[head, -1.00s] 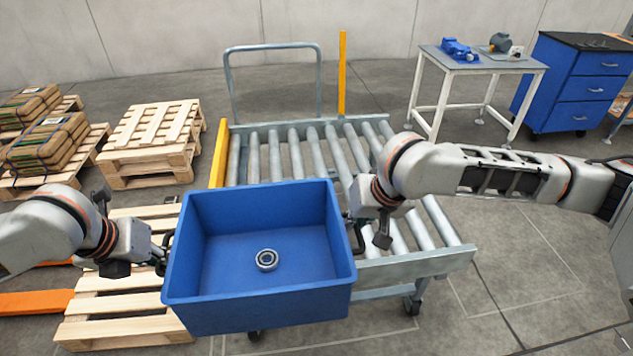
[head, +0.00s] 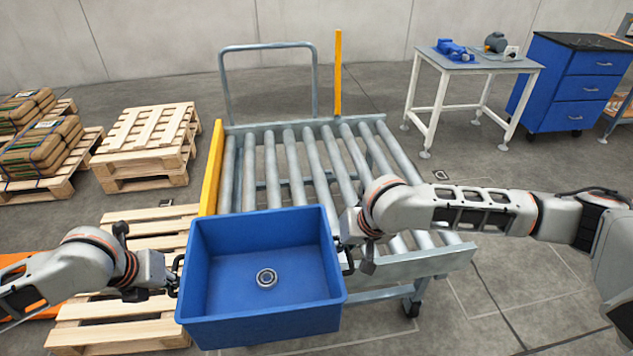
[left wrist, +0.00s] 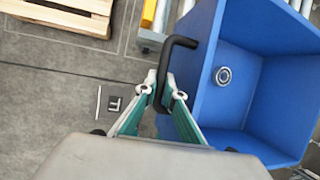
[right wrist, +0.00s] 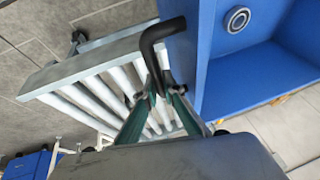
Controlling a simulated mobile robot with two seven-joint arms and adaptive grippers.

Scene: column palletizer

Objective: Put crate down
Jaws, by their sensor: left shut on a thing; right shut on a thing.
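The blue crate (head: 225,240) is open-topped and holds one ring-shaped metal bearing (head: 266,278) on its floor. My left gripper (head: 174,283) is shut on the black handle at the crate's left side; the left wrist view shows its fingers (left wrist: 165,92) around that handle (left wrist: 180,45). My right gripper (head: 346,250) is shut on the handle at the crate's right side; the right wrist view shows its fingers (right wrist: 160,97) on the black handle (right wrist: 150,50). The crate hangs between both grippers, in front of the roller cart (head: 400,264) and overlapping its near edge in the head view.
The roller bed is empty, with a yellow side rail (head: 212,170) at its left and a yellow post (head: 338,75). Wooden pallets (head: 150,140) stand at the left, some with sacks (head: 40,150). A white-legged table (head: 475,68) and a blue drawer cabinet (head: 570,85) stand at the back right.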

